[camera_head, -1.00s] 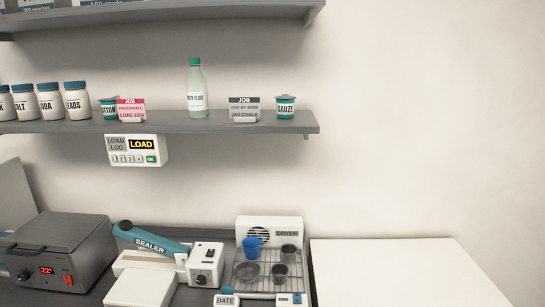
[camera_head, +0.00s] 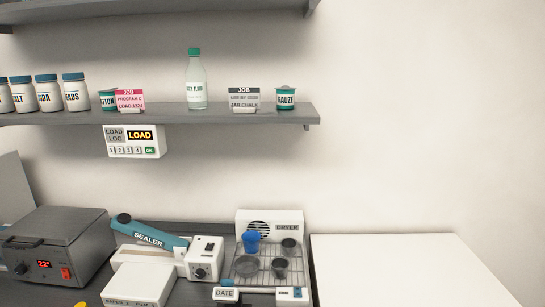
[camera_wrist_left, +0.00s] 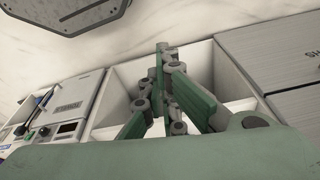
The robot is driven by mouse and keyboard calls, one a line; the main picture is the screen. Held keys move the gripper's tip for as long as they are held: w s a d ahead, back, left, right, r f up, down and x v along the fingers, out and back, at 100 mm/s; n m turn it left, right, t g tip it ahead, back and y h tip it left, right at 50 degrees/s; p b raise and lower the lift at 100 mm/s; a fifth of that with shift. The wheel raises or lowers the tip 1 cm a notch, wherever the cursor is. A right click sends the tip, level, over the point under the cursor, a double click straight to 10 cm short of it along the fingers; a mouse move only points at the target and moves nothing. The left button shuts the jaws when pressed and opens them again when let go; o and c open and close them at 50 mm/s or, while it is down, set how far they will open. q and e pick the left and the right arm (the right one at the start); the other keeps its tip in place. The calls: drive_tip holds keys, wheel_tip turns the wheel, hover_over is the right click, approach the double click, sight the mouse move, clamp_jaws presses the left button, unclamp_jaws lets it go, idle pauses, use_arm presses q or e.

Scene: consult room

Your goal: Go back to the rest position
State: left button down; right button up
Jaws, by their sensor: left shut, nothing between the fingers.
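My left gripper (camera_wrist_left: 164,62) shows in the left wrist view, with its green and grey fingers together and nothing held between them. It is above or in front of a white open-topped compartment (camera_wrist_left: 203,62); the exact gap cannot be told. Neither gripper shows in the head view. My right gripper is not in view.
In the head view, a heater box (camera_head: 62,245), a sealer (camera_head: 150,236) and a dryer (camera_head: 270,222) with small cups stand on the counter. A shelf (camera_head: 220,118) with bottles and jars is above. A bare white surface (camera_head: 400,270) lies at the right.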

use_arm(q)
drive_tip(key=s+a+f+g+b, duration=0.1)
drive_tip(key=s+a+f+b, duration=0.1)
drive_tip(key=s+f, duration=1.4)
drive_tip(key=shift+s+a+f, duration=0.25)
drive_tip(key=shift+a+f, duration=0.25)
drive_tip(key=shift+f, duration=0.2)
